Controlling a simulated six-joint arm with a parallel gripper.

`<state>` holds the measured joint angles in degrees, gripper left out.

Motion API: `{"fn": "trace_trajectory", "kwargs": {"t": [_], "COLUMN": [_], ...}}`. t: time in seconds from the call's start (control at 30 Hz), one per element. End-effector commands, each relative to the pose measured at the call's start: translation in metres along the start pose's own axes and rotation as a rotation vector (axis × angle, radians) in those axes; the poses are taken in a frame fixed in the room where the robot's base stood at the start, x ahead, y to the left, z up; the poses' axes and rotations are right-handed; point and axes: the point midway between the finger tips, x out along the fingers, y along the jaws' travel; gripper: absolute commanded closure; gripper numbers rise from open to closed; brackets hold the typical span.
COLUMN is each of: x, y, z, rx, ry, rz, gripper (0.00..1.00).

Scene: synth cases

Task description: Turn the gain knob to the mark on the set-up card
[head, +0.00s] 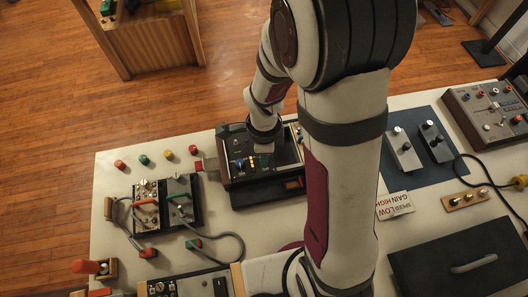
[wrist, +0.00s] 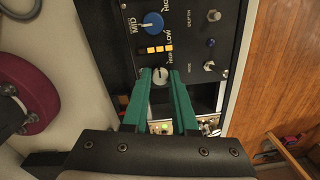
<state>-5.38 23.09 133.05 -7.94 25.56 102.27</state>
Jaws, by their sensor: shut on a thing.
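My gripper (wrist: 160,74) has two green fingers. They are shut on the sides of a small silver knob (wrist: 160,79) on a black panel (wrist: 192,40). The words HIGH and LOW are printed near this knob; I cannot read its name or make out where its pointer stands. A larger blue knob (wrist: 153,23), with MID and HIGH printed by it, sits farther up, apart from the fingers. In the head view my gripper (head: 263,160) is over the dark console (head: 285,150), partly hidden by my arm. The white set-up card (head: 395,204) reads SPEED LOW, GAIN HIGH.
Small yellow-orange blocks (wrist: 155,49) lie between the two knobs. Two grey switch boxes (head: 405,150) stand on a blue mat right of my arm. Red, green and yellow buttons (head: 168,155) and cabled modules (head: 148,205) are left of the console. A black case (head: 455,258) lies front right.

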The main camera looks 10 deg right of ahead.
Motion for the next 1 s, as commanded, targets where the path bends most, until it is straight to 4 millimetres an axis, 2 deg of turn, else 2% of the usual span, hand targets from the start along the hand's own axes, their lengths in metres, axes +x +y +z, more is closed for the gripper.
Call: {"fn": "trace_trajectory", "kwargs": {"t": [0.5, 1.0], "x": [-0.0003, -0.0002], "y": [0.0004, 0.0003], "z": [0.0006, 0.0008], "rx": [0.447, 0.658], "ry": [0.015, 0.022], "rz": [0.000, 0.000], "gripper": [1.00, 1.00]}}
